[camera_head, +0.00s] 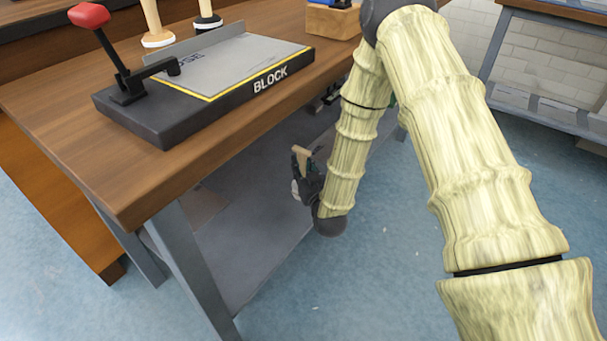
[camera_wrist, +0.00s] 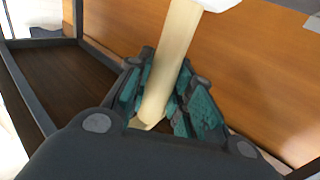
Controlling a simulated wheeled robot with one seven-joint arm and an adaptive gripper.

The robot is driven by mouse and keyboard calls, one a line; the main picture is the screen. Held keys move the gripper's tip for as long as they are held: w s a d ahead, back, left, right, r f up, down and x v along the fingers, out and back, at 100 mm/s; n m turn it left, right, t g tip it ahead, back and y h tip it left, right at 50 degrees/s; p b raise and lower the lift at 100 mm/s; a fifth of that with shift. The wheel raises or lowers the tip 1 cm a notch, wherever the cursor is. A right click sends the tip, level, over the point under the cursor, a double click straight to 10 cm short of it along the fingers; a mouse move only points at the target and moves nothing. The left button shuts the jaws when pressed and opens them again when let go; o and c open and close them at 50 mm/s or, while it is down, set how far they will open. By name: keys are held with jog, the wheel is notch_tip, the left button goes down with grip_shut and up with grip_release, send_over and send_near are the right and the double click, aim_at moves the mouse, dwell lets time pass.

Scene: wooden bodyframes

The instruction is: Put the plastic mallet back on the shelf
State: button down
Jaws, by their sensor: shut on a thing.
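My gripper (camera_wrist: 168,92) is shut on the pale tan handle of the mallet (camera_wrist: 172,62) in the wrist view. The handle stands up between the teal-lined fingers. A bit of the white head shows at the top edge; the rest of the head is out of frame. In the head view my gripper (camera_head: 304,172) is beside the workbench, below its top and over the grey lower shelf (camera_head: 245,235). A small tan piece of the mallet handle (camera_head: 302,150) shows there. I cannot tell whether the mallet touches the shelf.
The wooden bench top (camera_head: 190,170) overhangs the lower shelf. A grey bench leg (camera_head: 190,260) stands at the front corner. A cutting board with a red-knobbed lever (camera_head: 90,15) sits on top. An orange wood panel (camera_wrist: 245,75) is close in the wrist view. Blue floor (camera_head: 340,290) is open in front.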

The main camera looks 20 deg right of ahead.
aim_at(305, 176)
jog(key=shift+w+d, duration=0.2)
jog(key=shift+w, duration=0.25)
jog(key=shift+w+d+f+b, duration=0.1)
jog(key=shift+w+f+b, duration=0.05)
jog(key=shift+f+b, duration=0.65)
jog(key=shift+w+f+b, duration=0.1)
jog(key=shift+f+b, duration=0.45)
jog(key=shift+f, duration=0.55)
jog(key=c, duration=1.3)
grip_release()
jog(key=shift+o, duration=0.2)
jog(key=shift+s, duration=0.25)
jog(key=s+p, duration=0.4)
jog(key=s, duration=0.7)
jog(key=shift+s+d, duration=0.25)
jog(key=shift+s, duration=0.05)
